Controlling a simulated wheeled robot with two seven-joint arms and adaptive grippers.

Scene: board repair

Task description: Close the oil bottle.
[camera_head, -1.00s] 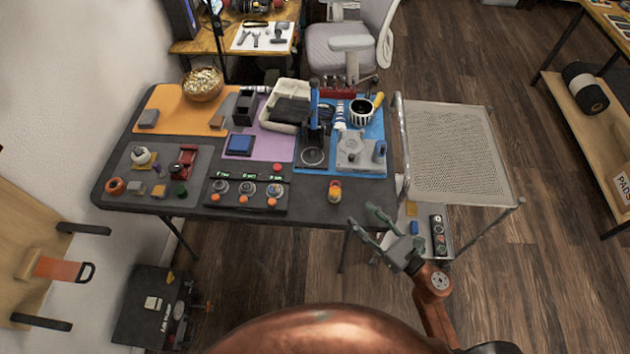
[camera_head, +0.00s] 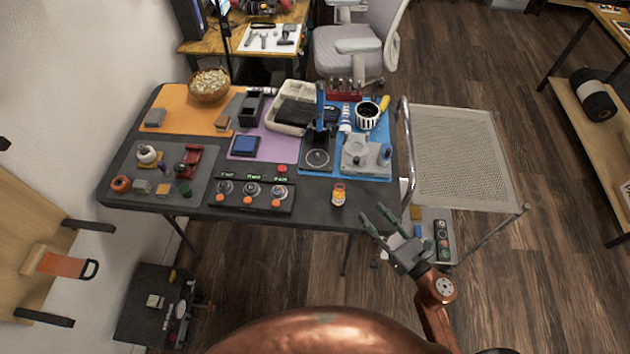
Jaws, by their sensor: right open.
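A small orange bottle with a pale label (camera_head: 338,194) stands upright near the front edge of the dark table; I take it as the oil bottle. It is too small to tell its cap state, and I cannot make out a loose cap. My right gripper (camera_head: 371,211) is open and empty. My left gripper is not in view.
The dark table (camera_head: 330,219) also bears a control box with knobs (camera_head: 252,194), a blue mat with a grey fixture (camera_head: 366,154), and a grey mat with small parts (camera_head: 212,181). A mesh-topped cart (camera_head: 465,160) stands at the right. Bare table surrounds the bottle.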

